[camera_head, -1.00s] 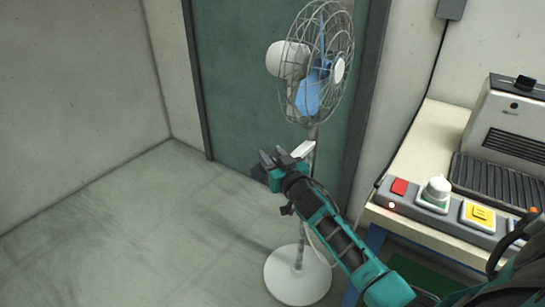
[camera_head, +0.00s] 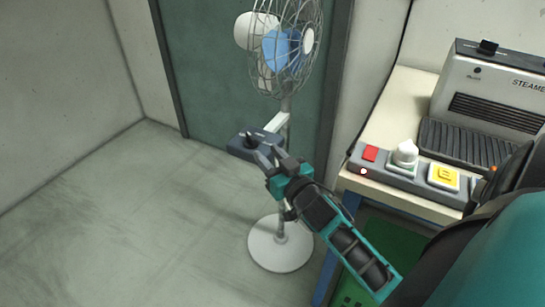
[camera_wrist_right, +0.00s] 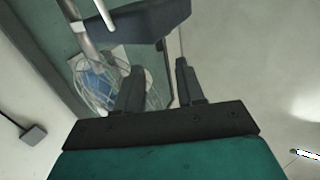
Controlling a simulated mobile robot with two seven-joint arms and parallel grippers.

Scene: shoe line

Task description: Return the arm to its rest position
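My right gripper (camera_head: 268,154) is in the middle of the head view, in front of the standing fan (camera_head: 283,45) and its pole. Its two dark fingers are apart with nothing between them. The right wrist view also shows the open fingers (camera_wrist_right: 158,75), with the fan's dark control box (camera_wrist_right: 135,22) beyond them. In the head view this control box (camera_head: 240,147) is just up and left of the fingertips. I cannot tell whether they touch. A teal and black link of my arm fills the lower right corner. My left gripper is not in view.
A table (camera_head: 398,95) at the right carries a grey steamer (camera_head: 495,95) and a control panel (camera_head: 405,177) with red, white and yellow controls. The fan's round white base (camera_head: 281,244) stands on the floor. The floor (camera_head: 120,230) at the left is clear.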

